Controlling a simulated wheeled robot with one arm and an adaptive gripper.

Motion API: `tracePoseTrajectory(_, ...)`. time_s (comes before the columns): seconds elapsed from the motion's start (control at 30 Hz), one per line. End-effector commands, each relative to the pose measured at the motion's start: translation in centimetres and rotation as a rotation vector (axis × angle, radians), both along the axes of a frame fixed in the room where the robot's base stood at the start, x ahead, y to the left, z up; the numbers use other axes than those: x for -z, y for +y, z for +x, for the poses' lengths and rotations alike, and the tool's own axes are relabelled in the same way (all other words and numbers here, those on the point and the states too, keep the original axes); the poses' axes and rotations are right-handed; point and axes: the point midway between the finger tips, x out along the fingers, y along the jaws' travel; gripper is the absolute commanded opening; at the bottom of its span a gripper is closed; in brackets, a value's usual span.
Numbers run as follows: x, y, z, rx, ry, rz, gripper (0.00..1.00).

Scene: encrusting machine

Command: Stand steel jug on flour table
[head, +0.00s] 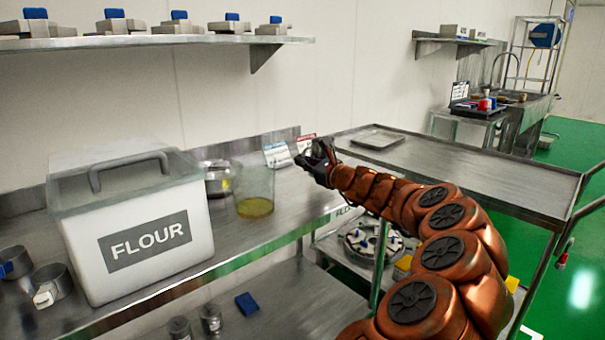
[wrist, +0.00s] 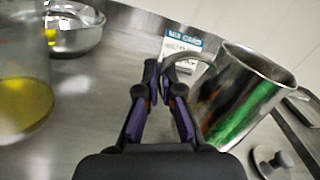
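The steel jug (wrist: 240,95) is at the right in the wrist view, shiny, its rim leaning to the right in that picture. Its curved handle (wrist: 183,58) points at my gripper (wrist: 165,80). The fingertips are a little apart, with the outer bend of the handle between or just beyond them; I cannot tell whether they grip it. In the head view my gripper (head: 318,160) is over the right end of the flour table (head: 285,195); I cannot make out the jug there. Whether the jug's base touches a surface is unclear.
The flour bin (head: 140,225) fills the table's left part. A clear container with yellow contents (head: 255,190) and a steel bowl (head: 217,180) stand beside it. Small cards (head: 277,155) are at the back. A steel table (head: 480,175) with a tray (head: 377,138) is to the right.

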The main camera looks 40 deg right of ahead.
Motion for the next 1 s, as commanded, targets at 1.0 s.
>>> tracePoseTrajectory(1.0, 3.9, -0.5, 0.7, -0.003, -0.001, -0.002, 0.06)
